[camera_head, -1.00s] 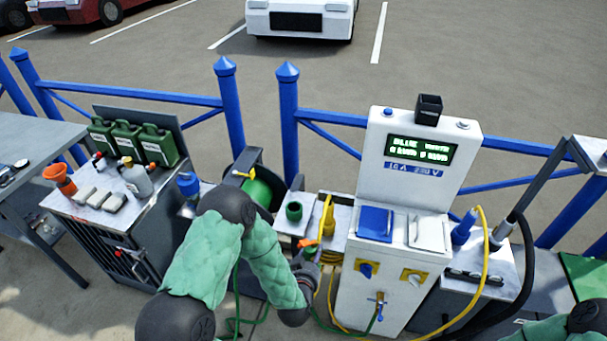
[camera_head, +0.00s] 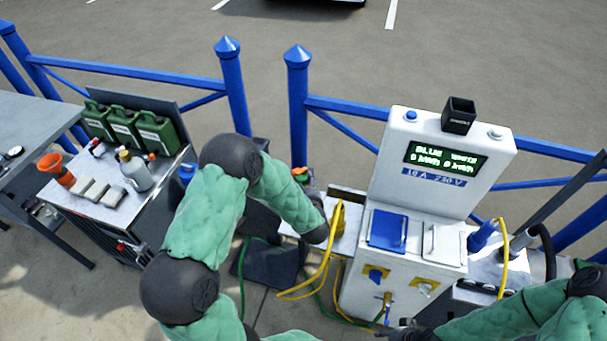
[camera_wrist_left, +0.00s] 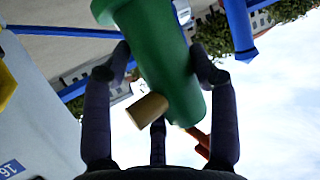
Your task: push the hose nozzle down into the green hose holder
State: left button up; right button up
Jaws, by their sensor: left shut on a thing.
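My left gripper (camera_wrist_left: 165,62) has its fingers closed on both sides of a green cylinder, which I take to be the hose nozzle (camera_wrist_left: 160,45). A tan round stub and an orange part show beside it in the left wrist view. In the head view my left forearm hides the gripper; an orange and green bit of the nozzle (camera_head: 300,174) shows just above the forearm. I cannot make out the green hose holder apart from this, so I cannot tell whether the nozzle is in it. My right gripper (camera_head: 405,333) is partly in view at the bottom edge, its fingers unclear.
The white power pedestal (camera_head: 385,280) stands right of my left arm. A yellow hose (camera_head: 327,265) hangs between them, and a green hose (camera_head: 242,290) runs below. A cabinet with green canisters (camera_head: 160,135) is at left. Blue railing (camera_head: 298,110) runs behind.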

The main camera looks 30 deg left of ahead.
pick_arm(q)
jog(key=shift+s+d+f, duration=0.15)
jog(key=shift+s+f+b, duration=0.1)
jog(key=shift+f+b, duration=0.15)
jog(key=shift+b, duration=0.2)
notch_tip(320, 180, down, 2)
jog(key=shift+f+b, duration=0.2)
jog(key=shift+b, duration=0.7)
jog(key=shift+f+b, duration=0.85)
jog(key=shift+f, duration=0.25)
jog(key=shift+f+b, duration=0.5)
jog(key=shift+f, duration=0.05)
jog(key=o, duration=1.3)
jog(key=shift+f, duration=0.1)
